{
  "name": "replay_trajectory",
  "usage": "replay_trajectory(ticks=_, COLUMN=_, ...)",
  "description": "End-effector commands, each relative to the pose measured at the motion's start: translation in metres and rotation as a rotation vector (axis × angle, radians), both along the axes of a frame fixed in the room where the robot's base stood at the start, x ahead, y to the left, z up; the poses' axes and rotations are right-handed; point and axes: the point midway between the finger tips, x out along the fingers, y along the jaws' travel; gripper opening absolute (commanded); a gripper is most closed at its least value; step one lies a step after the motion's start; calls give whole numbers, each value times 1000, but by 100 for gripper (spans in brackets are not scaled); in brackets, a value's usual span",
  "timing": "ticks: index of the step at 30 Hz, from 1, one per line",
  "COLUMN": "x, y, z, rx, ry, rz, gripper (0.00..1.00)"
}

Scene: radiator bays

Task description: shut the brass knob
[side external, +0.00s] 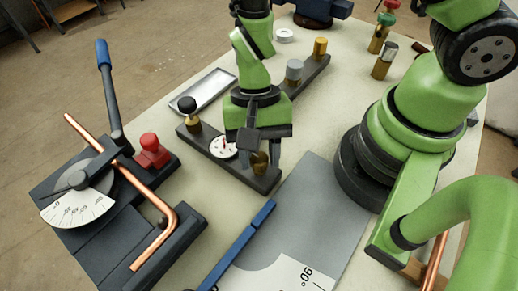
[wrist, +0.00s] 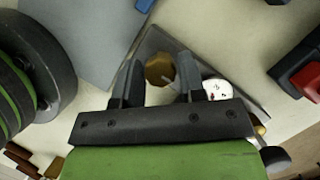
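In the side external view a brass knob (side external: 260,162) stands at the near end of a dark bar (side external: 236,168), directly under my gripper (side external: 262,146). In the wrist view the faceted brass knob (wrist: 159,70) lies between the two dark fingers of my gripper (wrist: 158,78). The fingers are open, with a visible gap on each side of the knob. A thin pale line shows at the knob's lower right. The knob's lower part is hidden. A second brass knob (side external: 320,47) stands on another dark bar farther back, beside a grey knob (side external: 294,70).
A white gauge (side external: 222,147) and a black-topped knob (side external: 187,106) share the near bar. A pipe bender (side external: 85,185) with a copper pipe and a red block (side external: 152,151) are at left. A blue bar (side external: 238,243) lies in front. A metal tray (side external: 208,89) lies behind.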

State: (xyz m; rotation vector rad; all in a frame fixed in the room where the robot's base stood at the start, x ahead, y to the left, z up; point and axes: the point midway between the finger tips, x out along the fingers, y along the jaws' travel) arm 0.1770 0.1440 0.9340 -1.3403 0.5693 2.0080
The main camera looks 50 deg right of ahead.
Motion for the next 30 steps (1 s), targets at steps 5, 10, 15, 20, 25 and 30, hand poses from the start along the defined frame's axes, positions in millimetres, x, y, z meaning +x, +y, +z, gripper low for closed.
replay_trajectory(ticks=5, x=0, y=0, z=0, rx=0, ry=0, rz=1, gripper=56)
replay_trajectory(ticks=10, x=0, y=0, z=0, rx=1, ry=-1, rz=2, gripper=56)
replay_trajectory(ticks=15, x=3, y=-2, z=8, rx=5, ry=-3, rz=1, gripper=56)
replay_trajectory(ticks=20, x=8, y=-7, z=25, rx=1, ry=-7, rz=1, gripper=56)
replay_trajectory(ticks=25, x=16, y=-15, z=50, rx=1, ry=-9, rz=-1, gripper=56)
replay_trajectory(ticks=30, x=23, y=-22, z=74, rx=3, ry=-7, rz=-2, gripper=56)
